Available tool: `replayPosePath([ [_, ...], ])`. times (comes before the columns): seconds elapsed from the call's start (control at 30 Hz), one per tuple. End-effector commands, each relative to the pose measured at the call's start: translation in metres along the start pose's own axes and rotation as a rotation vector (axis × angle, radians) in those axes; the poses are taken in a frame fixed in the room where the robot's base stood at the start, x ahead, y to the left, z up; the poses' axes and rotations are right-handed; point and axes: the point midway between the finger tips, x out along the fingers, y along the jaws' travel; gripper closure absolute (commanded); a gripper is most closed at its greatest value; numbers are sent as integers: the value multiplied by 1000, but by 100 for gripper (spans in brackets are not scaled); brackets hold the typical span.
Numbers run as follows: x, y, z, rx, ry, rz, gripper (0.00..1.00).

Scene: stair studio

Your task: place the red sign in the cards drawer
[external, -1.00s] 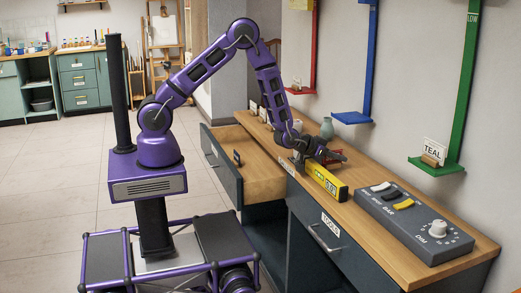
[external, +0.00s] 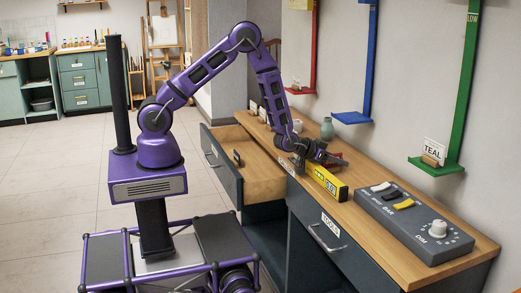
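My gripper (external: 332,160) is low over the wooden desk top, behind the yellow level. Its fingers are small and partly hidden, so I cannot tell whether they are open or shut. A small red thing (external: 338,158), possibly the red sign, shows right at the fingers; its shape and any contact are unclear. A drawer (external: 262,181) at the left part of the desk is pulled open, with a small dark item (external: 237,158) at its front panel. I cannot read a cards label on it.
A yellow level (external: 326,181) stands on the desk close in front of my gripper. A grey switch box (external: 413,222) is at the near right. A grey-green vase (external: 327,128) stands behind the arm. The tools drawer (external: 328,237) is shut. Wall shelves (external: 351,118) hang at right.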

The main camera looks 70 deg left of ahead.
Motion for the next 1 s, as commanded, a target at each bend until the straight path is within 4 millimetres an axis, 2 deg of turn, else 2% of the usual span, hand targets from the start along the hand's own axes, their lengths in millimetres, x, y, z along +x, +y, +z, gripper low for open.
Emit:
replayPosePath([
  [0.03,-2,0,-5,0,0,0,63],
  [0.17,-22,1,-3,2,1,2,63],
  [0.4,-76,1,-3,1,1,2,63],
  [0.6,-109,0,-2,2,1,1,63],
  [0.67,-114,0,-2,1,1,0,63],
  [0.7,-117,0,-2,1,1,0,57],
  [1.0,-121,0,-2,1,1,0,57],
])
